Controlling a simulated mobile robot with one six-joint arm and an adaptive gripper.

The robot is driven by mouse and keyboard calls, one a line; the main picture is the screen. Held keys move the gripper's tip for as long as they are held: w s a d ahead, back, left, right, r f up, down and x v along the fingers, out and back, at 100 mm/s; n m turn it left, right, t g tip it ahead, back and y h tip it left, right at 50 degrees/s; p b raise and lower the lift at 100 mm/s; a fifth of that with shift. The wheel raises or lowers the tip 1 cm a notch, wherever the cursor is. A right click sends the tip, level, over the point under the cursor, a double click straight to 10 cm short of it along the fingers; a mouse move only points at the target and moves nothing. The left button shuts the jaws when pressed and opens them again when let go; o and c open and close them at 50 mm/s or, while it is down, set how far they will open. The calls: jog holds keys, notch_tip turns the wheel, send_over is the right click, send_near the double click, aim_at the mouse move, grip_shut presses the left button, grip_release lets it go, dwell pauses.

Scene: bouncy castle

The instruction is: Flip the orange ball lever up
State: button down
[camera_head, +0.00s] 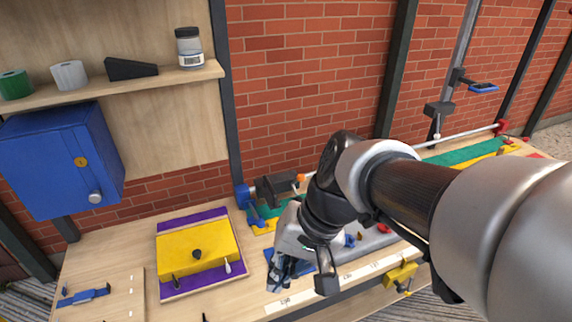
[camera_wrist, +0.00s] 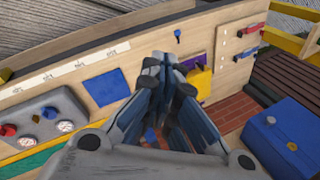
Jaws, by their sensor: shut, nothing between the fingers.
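A small orange ball (camera_head: 301,177) shows in the head view at the right end of a dark block on the bench, close to my arm. It looks like the lever's ball; its stem is hidden or too small to tell. I cannot make out the orange ball in the wrist view. My gripper (camera_head: 281,277) is low over the front of the bench, in front of and apart from the ball. In the wrist view my gripper (camera_wrist: 164,62) has its fingers together with nothing between them.
A yellow block (camera_head: 200,249) on a purple panel lies to the left. A blue cabinet (camera_head: 62,160) hangs further left, under a shelf (camera_head: 150,80) with a jar and rolls. A grey knob panel (camera_wrist: 38,118) is left of my gripper in the wrist view. My arm covers the right side.

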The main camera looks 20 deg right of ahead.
jog(key=w+d+f+m+t+y+p, duration=0.25)
jog(key=w+d+m, duration=0.3)
jog(key=w, duration=0.45)
jog(key=w+d+f+m+t+y+p, duration=0.1)
jog(key=w+d+f+m+t+y, duration=0.15)
jog(key=w+d+m+y, duration=0.6)
jog(key=w+d+f+m+t+h+p, duration=0.1)
jog(key=w+d+f+m+t+h, duration=0.1)
jog(key=d+f, duration=0.3)
jog(key=w+d+f+m+t+h, duration=0.2)
jog(key=d+f+m+t+h, duration=0.1)
jog(key=d+f+m+h, duration=0.1)
jog(key=w+d+f+m+t+h+p, duration=0.1)
jog(key=w+d+f+m+t+h, duration=0.1)
jog(key=d+f, duration=0.3)
jog(key=shift+w+d+f+m+t+h+p, duration=0.1)
jog(key=shift+d+f+m+t+h+p, duration=0.1)
jog(key=shift+d+m+t+h, duration=0.25)
jog(key=shift+w+d+f+m+t+h+p, duration=0.15)
jog(key=shift+d+m, duration=0.2)
jog(key=shift+d, duration=0.25)
jog(key=a+r+b+x, duration=0.1)
jog(key=r+b+x, duration=0.1)
jog(key=x, duration=1.1)
jog(key=shift+r+b, duration=0.3)
jog(key=shift+b, duration=0.1)
